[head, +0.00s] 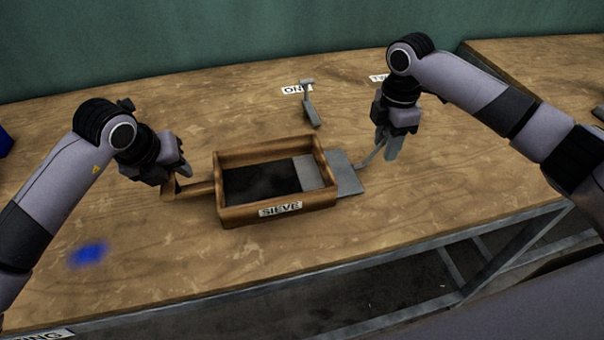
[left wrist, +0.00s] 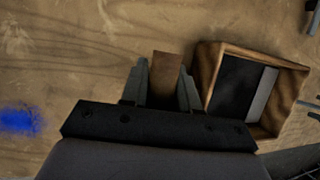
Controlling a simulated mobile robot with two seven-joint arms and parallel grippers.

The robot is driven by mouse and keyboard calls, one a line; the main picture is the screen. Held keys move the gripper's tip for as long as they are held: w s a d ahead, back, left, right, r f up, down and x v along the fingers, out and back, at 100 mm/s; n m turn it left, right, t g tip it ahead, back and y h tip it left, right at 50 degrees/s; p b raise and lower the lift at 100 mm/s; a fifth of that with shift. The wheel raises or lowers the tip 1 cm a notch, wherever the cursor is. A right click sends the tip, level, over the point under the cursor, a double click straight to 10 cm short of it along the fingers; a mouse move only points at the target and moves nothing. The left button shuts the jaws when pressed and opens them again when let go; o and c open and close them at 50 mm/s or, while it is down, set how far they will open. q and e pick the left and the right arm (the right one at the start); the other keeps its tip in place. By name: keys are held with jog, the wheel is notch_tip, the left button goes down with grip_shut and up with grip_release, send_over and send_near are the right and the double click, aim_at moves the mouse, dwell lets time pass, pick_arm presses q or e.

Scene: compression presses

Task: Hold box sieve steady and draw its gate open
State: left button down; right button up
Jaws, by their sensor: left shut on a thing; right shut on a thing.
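The box sieve (head: 275,212) is an open wooden box with a "SIEVE" label on its front wall, lying on the wooden table. Its inside is dark, with a grey strip toward the right. The grey gate (head: 346,176) sticks out flat through the right end, and its thin handle rises to my right gripper (head: 388,152), which is shut on it. My left gripper (head: 179,181) is shut on the wooden handle at the sieve's left end. In the left wrist view that handle (left wrist: 167,75) lies between the fingers, beside the box (left wrist: 291,70).
A small grey metal lever or stand (head: 311,108) is behind the sieve, beside a partly hidden label (head: 296,90). A blue patch (head: 88,254) lies at the front left. The table (head: 300,258) is clear between the sieve and its front edge.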

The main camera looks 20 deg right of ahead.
pick_arm(q)
jog(key=shift+a, duration=0.15)
pick_arm(e)
jog(key=shift+d, duration=0.75)
jog(key=o, duration=1.2)
jog(key=shift+o, duration=0.2)
jog(key=shift+a, duration=0.1)
notch_tip(320, 180, up, 12)
pick_arm(q)
jog(key=c, duration=0.8)
grip_release()
